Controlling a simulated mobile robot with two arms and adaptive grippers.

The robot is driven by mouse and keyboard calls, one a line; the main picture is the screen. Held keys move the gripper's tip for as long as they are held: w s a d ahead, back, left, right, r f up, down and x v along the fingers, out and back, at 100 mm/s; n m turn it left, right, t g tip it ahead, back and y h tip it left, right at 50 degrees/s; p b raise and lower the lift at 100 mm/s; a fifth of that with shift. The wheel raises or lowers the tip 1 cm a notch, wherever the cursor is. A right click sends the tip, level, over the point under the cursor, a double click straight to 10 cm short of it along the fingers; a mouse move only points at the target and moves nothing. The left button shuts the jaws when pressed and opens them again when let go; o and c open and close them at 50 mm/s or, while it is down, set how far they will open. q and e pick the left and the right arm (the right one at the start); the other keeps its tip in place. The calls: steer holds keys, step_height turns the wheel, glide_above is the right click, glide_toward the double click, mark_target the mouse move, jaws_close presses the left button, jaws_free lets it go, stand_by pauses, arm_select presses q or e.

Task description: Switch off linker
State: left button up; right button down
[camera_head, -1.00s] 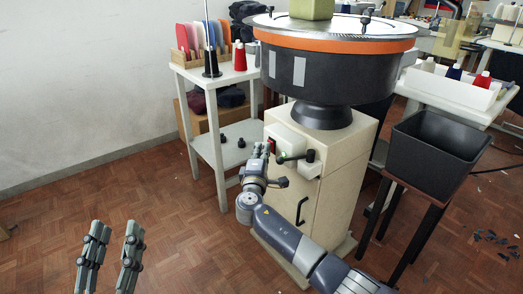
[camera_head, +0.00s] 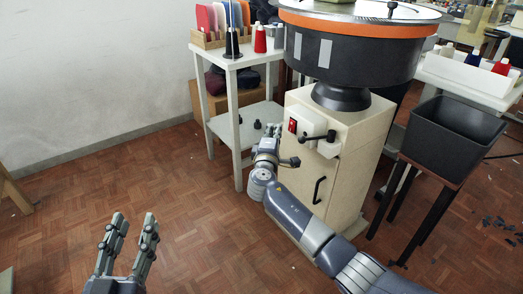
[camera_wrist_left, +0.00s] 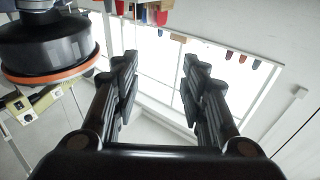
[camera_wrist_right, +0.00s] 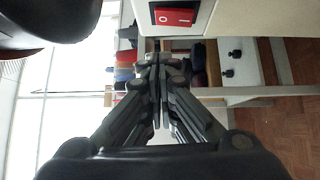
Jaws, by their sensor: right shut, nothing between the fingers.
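The linker is a large round dark machine (camera_head: 350,65) with an orange rim, on a beige cabinet (camera_head: 345,180). A red switch (camera_head: 292,126) sits on the cabinet's upper front left, beside a black lever (camera_head: 320,137). In the right wrist view the red switch (camera_wrist_right: 175,17) shows at the top in a dark frame. My right gripper (camera_head: 275,130) is shut and empty, just left of the switch and apart from it. My left gripper (camera_head: 135,222) is open and empty, low at the left over the floor, far from the linker.
A white side table (camera_head: 245,58) with cones and coloured cards stands left of the cabinet, close to my right gripper. A black bin (camera_head: 455,132) on a stand is to the right. The floor (camera_head: 150,180) at the left is clear.

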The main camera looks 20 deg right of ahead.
arm_select(q)
steer(key=s+a+f+g+y+p, duration=0.1)
steer(key=s+f+g, duration=0.1)
steer(key=f, duration=0.4)
steer(key=s+a+f+g+y+p, duration=0.1)
steer(key=s+f+g, duration=0.1)
steer(key=f+g, duration=0.3)
steer(key=shift+a+f+y+p, duration=0.15)
steer(key=shift+f+y+p, duration=0.2)
steer(key=shift+f, duration=0.55)
arm_select(e)
steer(key=v, duration=0.9)
steer(key=shift+s+r, duration=0.4)
steer(key=shift+r, duration=0.1)
arm_select(q)
steer(key=shift+w, duration=0.1)
